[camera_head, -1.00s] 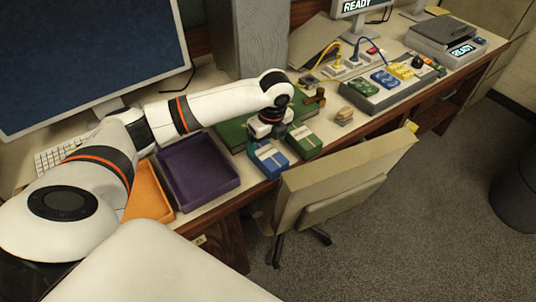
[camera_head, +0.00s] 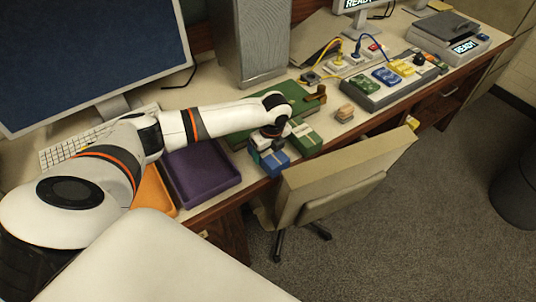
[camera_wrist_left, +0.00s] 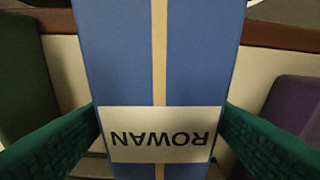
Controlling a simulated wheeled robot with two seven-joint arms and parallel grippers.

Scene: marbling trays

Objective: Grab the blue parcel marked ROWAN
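The blue parcel (camera_head: 275,164) is near the front edge of the desk, beside a green parcel (camera_head: 305,140). In the left wrist view the blue parcel (camera_wrist_left: 195,60) fills the middle. It has a tan band and a white label reading ROWAN, upside down there. My left gripper (camera_head: 269,150) is over it from above. In the wrist view its green fingers (camera_wrist_left: 160,128) lie against both sides of the parcel at the label. The parcel's underside is hidden, so I cannot tell whether it rests on the desk. My right gripper is not in view.
A purple tray (camera_head: 203,189) and an orange tray (camera_head: 152,194) are left of the parcels. A green board (camera_head: 284,91) lies behind them. A chair (camera_head: 345,165) stands against the desk front. A grey holder (camera_head: 385,98) with several coloured pieces is further right.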

